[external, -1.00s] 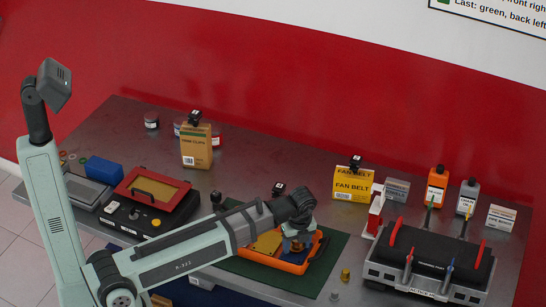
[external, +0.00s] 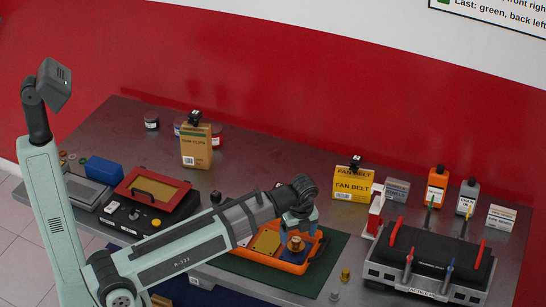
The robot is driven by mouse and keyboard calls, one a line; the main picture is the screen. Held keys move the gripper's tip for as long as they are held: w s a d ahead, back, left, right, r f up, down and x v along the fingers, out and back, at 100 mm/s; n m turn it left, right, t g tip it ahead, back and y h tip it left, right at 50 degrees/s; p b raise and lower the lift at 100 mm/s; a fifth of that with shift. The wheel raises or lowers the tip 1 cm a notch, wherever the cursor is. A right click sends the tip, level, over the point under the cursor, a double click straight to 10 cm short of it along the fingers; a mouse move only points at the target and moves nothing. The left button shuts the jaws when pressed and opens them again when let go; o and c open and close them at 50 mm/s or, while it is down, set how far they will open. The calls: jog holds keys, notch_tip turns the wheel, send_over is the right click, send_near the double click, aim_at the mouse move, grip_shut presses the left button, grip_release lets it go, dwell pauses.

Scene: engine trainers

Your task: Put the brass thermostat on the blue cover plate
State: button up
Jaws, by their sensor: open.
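A round brass-coloured part (external: 296,244), which looks like the brass thermostat, sits in the right part of the orange tray (external: 290,267). Blue shows around and beneath it, apparently the blue cover plate (external: 287,252); the part appears to rest on it, though the contact is too small to see clearly. My gripper (external: 297,232) is open, pointing down just above the brass part. Its fingers partly hide the part and the back of the plate.
A yellow plate (external: 266,243) lies in the tray's left part. The tray stands on a green mat (external: 322,273). A small brass fitting (external: 345,274) and a grey one (external: 335,295) stand right of it. A black engine trainer (external: 430,260) stands farther right.

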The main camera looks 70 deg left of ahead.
aim_at(299, 251)
notch_tip(299, 251, up, 7)
jog(key=d, duration=0.1)
jog(key=shift+r, duration=0.15)
dwell(0.6)
